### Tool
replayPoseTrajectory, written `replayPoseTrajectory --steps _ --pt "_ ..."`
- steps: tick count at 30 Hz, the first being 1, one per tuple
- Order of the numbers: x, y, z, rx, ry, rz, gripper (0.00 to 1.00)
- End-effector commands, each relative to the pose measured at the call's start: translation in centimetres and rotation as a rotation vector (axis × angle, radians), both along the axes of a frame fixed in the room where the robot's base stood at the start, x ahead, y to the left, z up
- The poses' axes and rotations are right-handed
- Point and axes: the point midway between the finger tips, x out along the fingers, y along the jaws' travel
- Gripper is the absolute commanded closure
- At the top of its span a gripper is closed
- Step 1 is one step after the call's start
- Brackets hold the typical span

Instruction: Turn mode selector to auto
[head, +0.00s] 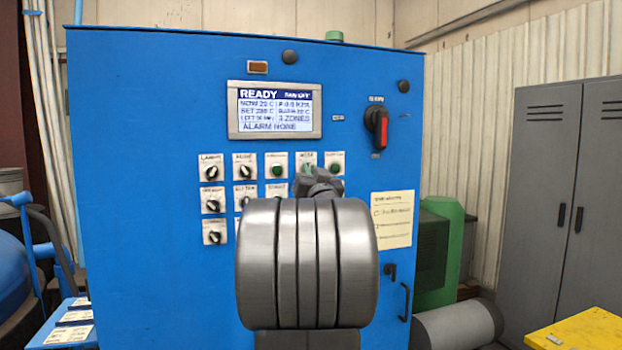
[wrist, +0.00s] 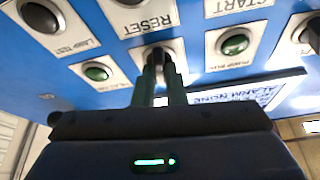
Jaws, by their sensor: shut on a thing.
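The mode selector is on a small white plate (head: 306,156) in the top row of the blue control panel, in the head view. Its knob is mostly covered there by my gripper (head: 309,176) and my arm. In the wrist view, which is upside down, the dark selector knob (wrist: 158,58) sits between the two fingers of my gripper (wrist: 160,76). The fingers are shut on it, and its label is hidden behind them. Which way the knob points cannot be told.
Green lamps flank the selector, one labelled PUMP RUN (wrist: 234,44) and another (wrist: 97,73). A display (head: 275,109) reading READY is above. Grey lockers (head: 570,200) stand further right.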

Motion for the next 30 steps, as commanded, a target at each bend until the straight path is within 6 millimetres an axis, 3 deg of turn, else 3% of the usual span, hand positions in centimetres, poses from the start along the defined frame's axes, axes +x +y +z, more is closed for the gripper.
replayPoseTrajectory --steps 13,30 --pt "-0.05 0.14 -0.04 0.275 0.088 0.001 1.00" --pt "-0.01 0.13 0.03 0.340 0.111 0.000 1.00"
